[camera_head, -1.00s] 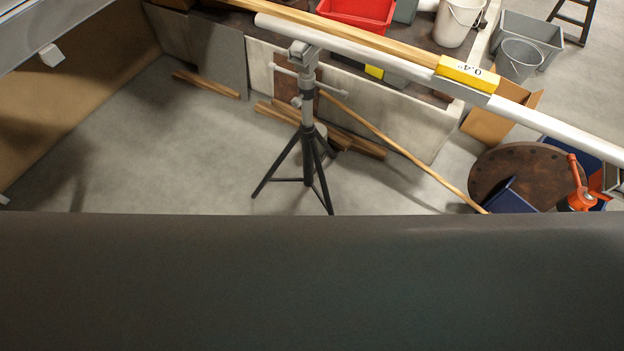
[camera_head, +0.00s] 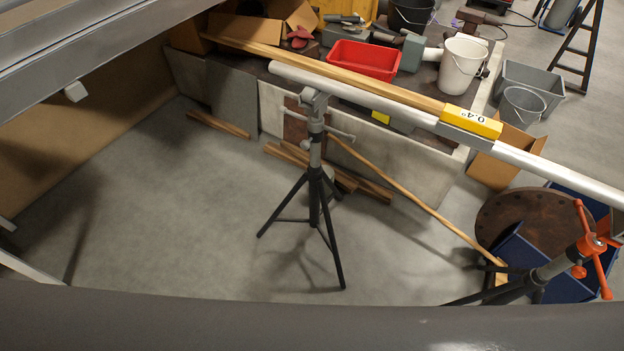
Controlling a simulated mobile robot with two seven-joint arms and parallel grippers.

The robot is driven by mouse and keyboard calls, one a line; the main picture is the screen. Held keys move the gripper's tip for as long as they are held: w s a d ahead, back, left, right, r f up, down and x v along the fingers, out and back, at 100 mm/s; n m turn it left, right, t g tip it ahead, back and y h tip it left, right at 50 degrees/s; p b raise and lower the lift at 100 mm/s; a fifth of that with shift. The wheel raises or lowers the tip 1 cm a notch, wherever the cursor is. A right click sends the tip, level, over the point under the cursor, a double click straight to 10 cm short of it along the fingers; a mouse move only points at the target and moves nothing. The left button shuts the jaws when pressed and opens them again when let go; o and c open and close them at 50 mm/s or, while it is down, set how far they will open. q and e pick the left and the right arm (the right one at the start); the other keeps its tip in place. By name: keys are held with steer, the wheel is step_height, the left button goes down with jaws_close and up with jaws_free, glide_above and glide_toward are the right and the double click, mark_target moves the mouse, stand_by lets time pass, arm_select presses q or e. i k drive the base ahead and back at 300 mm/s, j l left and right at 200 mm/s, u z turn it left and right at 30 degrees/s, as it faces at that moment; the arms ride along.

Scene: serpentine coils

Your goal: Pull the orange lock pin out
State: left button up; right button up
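No part that I can clearly tell as the orange lock pin shows in the head view. An orange fitting with orange handles (camera_head: 592,245) sits at the top of a dark tripod stand (camera_head: 530,283) at the right edge; I cannot tell whether a pin belongs to it. A long silver pipe (camera_head: 560,170) runs from upper left to the right edge, towards this fitting. Neither of my grippers is in view.
A second tripod stand (camera_head: 314,205) supports the pipe's left end. A yellow level marked 0.4° (camera_head: 471,122) sits on the pipe. Behind are a red tray (camera_head: 362,60) and a white bucket (camera_head: 463,66). A dark surface (camera_head: 300,325) fills the bottom edge. Floor on the left is clear.

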mark_target(578, 271)
steer(key=z, duration=2)
